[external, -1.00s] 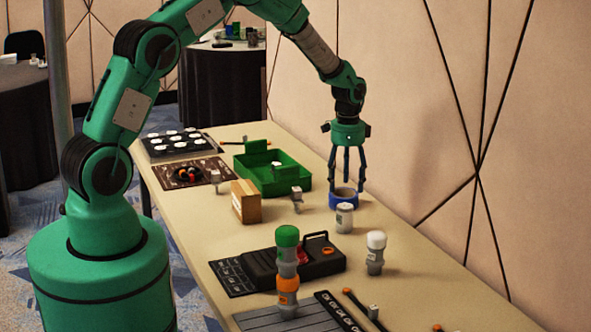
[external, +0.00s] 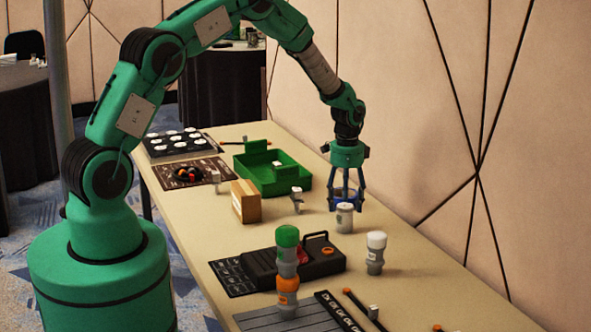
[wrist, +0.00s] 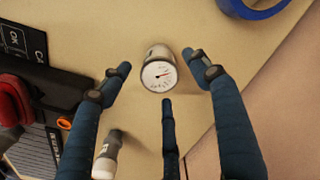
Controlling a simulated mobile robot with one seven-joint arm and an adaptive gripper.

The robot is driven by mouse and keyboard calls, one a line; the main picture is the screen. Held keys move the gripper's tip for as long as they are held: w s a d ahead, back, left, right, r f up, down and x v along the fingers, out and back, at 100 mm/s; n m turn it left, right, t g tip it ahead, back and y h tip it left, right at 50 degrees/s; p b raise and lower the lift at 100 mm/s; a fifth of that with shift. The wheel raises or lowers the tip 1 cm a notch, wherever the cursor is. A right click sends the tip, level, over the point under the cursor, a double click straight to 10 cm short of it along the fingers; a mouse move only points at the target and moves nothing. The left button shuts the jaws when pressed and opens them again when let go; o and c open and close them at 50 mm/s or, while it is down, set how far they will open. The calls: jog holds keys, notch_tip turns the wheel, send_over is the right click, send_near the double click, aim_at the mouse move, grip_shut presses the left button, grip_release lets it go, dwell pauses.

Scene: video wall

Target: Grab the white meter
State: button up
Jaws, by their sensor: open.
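The white meter (external: 344,219) is a short, pale upright cylinder on the table. In the wrist view its round white dial (wrist: 158,76) with a red needle faces up at me. My gripper (external: 346,203) has three blue fingers pointing down, spread open and empty, just above and behind the meter in the external view. In the wrist view the fingertips (wrist: 160,77) surround the dial on the left, right and bottom of the picture, apart from it. I cannot tell the exact height gap.
A blue ring (wrist: 255,8) lies just beyond the meter, partly behind my fingers in the external view. A white-capped grey canister (external: 376,254) and a black device with a red button (external: 310,262) stand nearer. A cardboard box (external: 245,202) and green tray (external: 300,184) are left.

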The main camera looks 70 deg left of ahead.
jog(key=shift+f+b, duration=0.4)
jog(key=shift+f, duration=1.95)
jog(key=c, duration=1.4)
jog(key=shift+r, duration=0.1)
jog(key=shift+r+p, duration=0.75)
jog(key=shift+r, duration=4.2)
